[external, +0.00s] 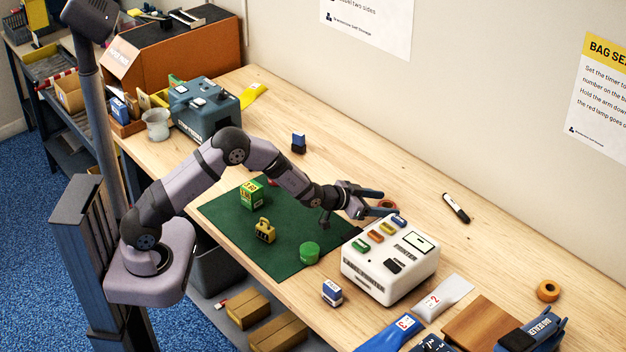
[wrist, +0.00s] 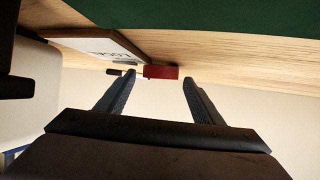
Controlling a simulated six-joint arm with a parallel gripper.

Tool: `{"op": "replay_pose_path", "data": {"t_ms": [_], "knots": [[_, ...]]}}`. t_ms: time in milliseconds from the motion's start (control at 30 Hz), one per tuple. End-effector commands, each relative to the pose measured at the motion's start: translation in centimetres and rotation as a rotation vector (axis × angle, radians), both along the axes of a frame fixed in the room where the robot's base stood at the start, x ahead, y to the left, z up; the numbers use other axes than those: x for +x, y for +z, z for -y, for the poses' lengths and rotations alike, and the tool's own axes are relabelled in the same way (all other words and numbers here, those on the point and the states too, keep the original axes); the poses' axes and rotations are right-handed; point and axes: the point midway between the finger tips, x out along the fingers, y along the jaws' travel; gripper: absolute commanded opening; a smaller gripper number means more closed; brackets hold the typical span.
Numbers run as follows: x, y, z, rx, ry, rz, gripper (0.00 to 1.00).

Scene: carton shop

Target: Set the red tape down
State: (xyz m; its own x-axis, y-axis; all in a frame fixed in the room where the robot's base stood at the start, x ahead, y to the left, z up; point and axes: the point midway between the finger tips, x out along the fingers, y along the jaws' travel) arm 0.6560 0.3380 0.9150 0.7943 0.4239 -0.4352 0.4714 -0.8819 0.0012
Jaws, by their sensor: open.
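The red tape (external: 387,204) is a small reddish ring by my fingertips, behind the white machine in the external view. In the wrist view the red tape (wrist: 161,72) shows edge-on between and just beyond the two fingers, with a gap on either side. My gripper (external: 378,203) is open, stretched out past the far right part of the green mat; its fingers also show in the wrist view (wrist: 147,88). Whether the tape rests fully on the wood is hard to tell.
The white machine (external: 385,270) with coloured buttons stands close in front of my gripper. The green mat (external: 290,232) bears a green box (external: 251,194), a yellow padlock (external: 265,231) and a green tin (external: 309,253).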

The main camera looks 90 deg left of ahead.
Motion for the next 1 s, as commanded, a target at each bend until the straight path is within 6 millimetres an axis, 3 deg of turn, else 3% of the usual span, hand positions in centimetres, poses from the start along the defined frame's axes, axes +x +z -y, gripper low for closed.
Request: {"op": "replay_pose_path", "data": {"t_ms": [167,700,1000], "knots": [[-0.7,0.8,0.4,0.0,0.0,0.001,0.61],[-7.1,4.2,3.8,0.001,0.0,0.002,0.61],[-9.2,5.4,4.9,0.0,0.0,0.001,0.61]]}}
